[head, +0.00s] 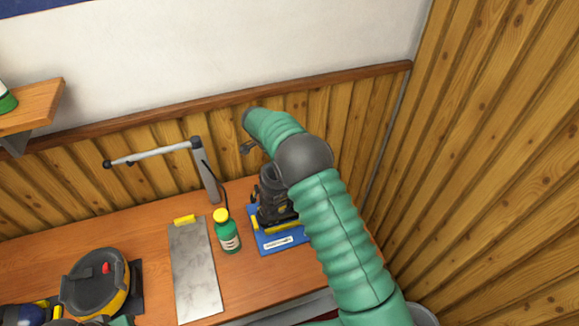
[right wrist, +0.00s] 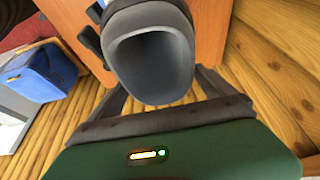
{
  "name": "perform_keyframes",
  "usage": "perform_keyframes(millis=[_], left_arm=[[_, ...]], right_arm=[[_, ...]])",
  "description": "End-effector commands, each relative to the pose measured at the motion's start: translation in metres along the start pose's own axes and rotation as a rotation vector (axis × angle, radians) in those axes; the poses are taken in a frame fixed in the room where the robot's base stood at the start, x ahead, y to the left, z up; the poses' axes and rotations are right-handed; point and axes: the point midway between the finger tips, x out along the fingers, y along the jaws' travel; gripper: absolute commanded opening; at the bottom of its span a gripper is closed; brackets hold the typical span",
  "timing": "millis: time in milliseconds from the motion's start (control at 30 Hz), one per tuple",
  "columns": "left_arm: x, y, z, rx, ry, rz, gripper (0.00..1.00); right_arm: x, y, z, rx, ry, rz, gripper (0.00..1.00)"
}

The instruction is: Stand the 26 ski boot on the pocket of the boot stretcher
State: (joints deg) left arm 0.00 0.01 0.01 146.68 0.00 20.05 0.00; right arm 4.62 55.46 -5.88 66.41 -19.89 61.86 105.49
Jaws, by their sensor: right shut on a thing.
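The dark ski boot (head: 272,187) stands roughly upright at the blue boot stretcher (head: 283,241) on the bench, its open cuff facing up. The boot's lower part is crowded by dark and yellow parts, so I cannot tell whether it rests in the pocket or hangs just above it. In the right wrist view the boot's grey cuff (right wrist: 152,62) fills the space between the fingers. My right gripper (right wrist: 158,88) is shut on the boot. In the head view my right arm hides most of that gripper. My left gripper is not in view.
A green bottle with a yellow cap (head: 228,236) stands just left of the stretcher. Further left are a metal plate (head: 194,275), a lamp arm (head: 150,155) and a round black-and-yellow device (head: 95,280). Wood-panelled walls close the back and right. A blue bag (right wrist: 38,72) lies below the bench.

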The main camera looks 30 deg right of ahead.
Motion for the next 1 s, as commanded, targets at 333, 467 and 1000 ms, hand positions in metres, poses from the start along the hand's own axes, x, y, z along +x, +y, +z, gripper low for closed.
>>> perform_keyframes(millis=[333,467,1000], left_arm=[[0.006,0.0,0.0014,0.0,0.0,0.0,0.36],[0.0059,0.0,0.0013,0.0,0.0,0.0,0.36],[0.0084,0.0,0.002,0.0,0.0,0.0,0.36]], right_arm=[[0.0057,-0.002,0.0019,0.002,0.0,-0.007,0.21],[0.0056,-0.0021,0.0019,0.002,0.0,-0.007,0.21],[0.0089,-0.002,0.0033,0.002,0.0,-0.006,1.0]])
